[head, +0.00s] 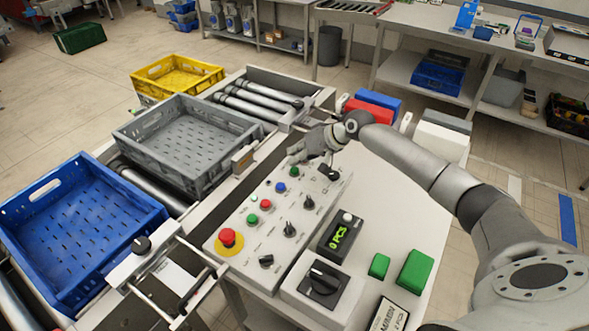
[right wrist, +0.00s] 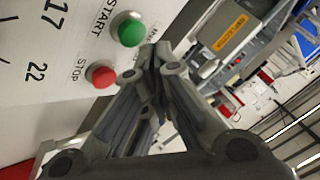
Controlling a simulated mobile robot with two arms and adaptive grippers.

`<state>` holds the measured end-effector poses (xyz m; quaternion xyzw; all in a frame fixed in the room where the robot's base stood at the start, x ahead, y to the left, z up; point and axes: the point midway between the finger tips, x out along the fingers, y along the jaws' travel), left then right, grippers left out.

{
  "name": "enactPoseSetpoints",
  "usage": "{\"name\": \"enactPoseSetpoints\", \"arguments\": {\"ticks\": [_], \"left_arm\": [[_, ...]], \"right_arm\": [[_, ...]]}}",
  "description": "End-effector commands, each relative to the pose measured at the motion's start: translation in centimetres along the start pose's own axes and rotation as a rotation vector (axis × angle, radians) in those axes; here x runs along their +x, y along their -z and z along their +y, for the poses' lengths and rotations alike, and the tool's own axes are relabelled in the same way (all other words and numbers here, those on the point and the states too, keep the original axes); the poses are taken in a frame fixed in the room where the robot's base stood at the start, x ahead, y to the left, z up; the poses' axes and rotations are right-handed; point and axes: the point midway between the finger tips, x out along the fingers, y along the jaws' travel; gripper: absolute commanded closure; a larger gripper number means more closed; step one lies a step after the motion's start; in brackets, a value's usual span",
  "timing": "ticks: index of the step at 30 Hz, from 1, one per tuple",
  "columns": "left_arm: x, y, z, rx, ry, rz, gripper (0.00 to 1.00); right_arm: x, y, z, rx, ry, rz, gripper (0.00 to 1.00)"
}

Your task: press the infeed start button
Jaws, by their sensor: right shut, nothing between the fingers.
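The sloping control panel (head: 232,262) carries several coloured buttons and black knobs. In the head view a green button (head: 294,172) is at its far end, close below my right gripper (head: 297,158). In the right wrist view a green button (right wrist: 129,29) is labelled START and a red button (right wrist: 101,74) is labelled STOP. I cannot read which machine they belong to. My right gripper (right wrist: 160,52) is shut and empty, its fingertips just right of the green button in that view; whether they touch it is unclear. My left gripper is not in view.
A red mushroom button (head: 228,237) is at the panel's near end. A blue crate (head: 75,225) and a grey crate (head: 190,135) stand on the conveyor to the left. A counter display (head: 340,236) and a black rotary switch (head: 322,280) sit right of the panel.

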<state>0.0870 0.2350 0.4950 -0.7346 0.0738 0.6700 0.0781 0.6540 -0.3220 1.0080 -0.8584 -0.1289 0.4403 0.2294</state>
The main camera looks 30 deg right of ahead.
Motion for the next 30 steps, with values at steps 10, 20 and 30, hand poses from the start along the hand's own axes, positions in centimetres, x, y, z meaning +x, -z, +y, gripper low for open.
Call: {"name": "enactPoseSetpoints", "arguments": {"ticks": [10, 20, 30], "left_arm": [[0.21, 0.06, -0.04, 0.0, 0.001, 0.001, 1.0], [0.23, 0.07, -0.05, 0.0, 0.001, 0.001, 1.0], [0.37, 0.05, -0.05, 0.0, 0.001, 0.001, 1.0]], "right_arm": [[0.45, -0.35, 0.27, 0.001, 0.001, -0.001, 1.0], [0.58, -0.44, 0.41, 0.0, 0.0, 0.0, 1.0], [0.76, -0.57, 0.55, 0.0, 0.0, 0.0, 1.0]]}}
